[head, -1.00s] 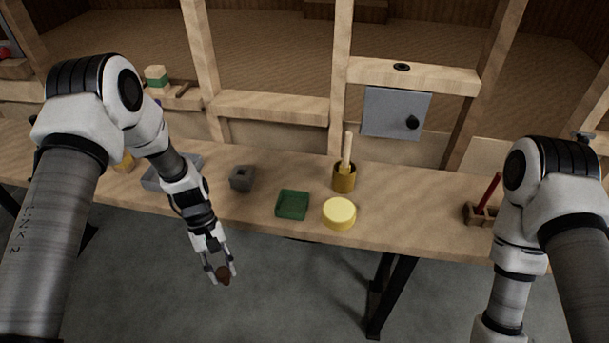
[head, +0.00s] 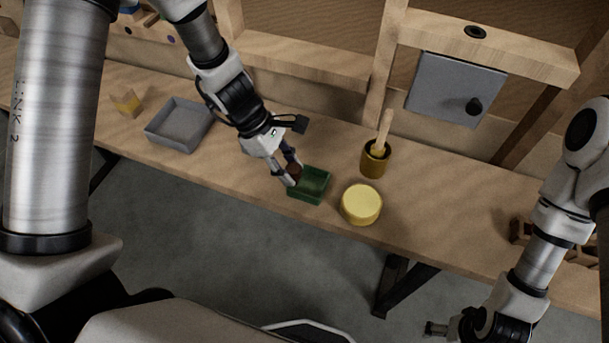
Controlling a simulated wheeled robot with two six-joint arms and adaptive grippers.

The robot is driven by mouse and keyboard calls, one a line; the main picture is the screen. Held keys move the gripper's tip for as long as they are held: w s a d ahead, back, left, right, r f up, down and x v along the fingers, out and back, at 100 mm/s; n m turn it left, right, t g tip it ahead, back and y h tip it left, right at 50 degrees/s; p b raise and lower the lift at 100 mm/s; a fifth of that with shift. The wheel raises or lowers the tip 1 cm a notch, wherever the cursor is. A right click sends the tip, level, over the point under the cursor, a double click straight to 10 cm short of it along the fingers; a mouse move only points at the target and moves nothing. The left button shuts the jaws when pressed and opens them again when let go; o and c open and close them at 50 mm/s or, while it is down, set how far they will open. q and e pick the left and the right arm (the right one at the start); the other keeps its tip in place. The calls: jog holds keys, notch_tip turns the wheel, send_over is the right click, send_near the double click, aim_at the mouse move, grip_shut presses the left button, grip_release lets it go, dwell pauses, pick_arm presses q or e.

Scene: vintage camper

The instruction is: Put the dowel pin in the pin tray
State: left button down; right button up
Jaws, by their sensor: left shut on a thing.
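My left gripper (head: 291,176) is shut on a small dark brown piece (head: 294,170), which I take to be the dowel pin. Most of the piece is hidden between the fingers. The gripper points down at the left side of a small square green tray (head: 316,181) on the bench, which I take to be the pin tray. The held piece overlaps the tray's left edge in the picture; I cannot tell whether it touches the tray. The tray's visible floor looks empty.
A yellow round lid or tub (head: 361,204) stands close right of the green tray. A brass-coloured cup (head: 375,160) with a wooden stick is behind it. A grey tray (head: 180,126) lies farther left on the wooden bench (head: 440,222). A grey cabinet box (head: 455,88) is behind.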

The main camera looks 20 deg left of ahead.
pick_arm(q)
jog(key=shift+w+d+r, duration=0.1)
jog(key=shift+w+d, duration=0.8)
jog(key=shift+d, duration=0.05)
jog(key=f, duration=0.3)
jog(key=shift+w+d+f, duration=0.25)
jog(key=shift+f, duration=0.05)
jog(key=shift+w+f, duration=0.1)
jog(key=shift+f, duration=0.05)
jog(key=shift+f, duration=0.1)
jog(key=c, duration=1.1)
grip_release()
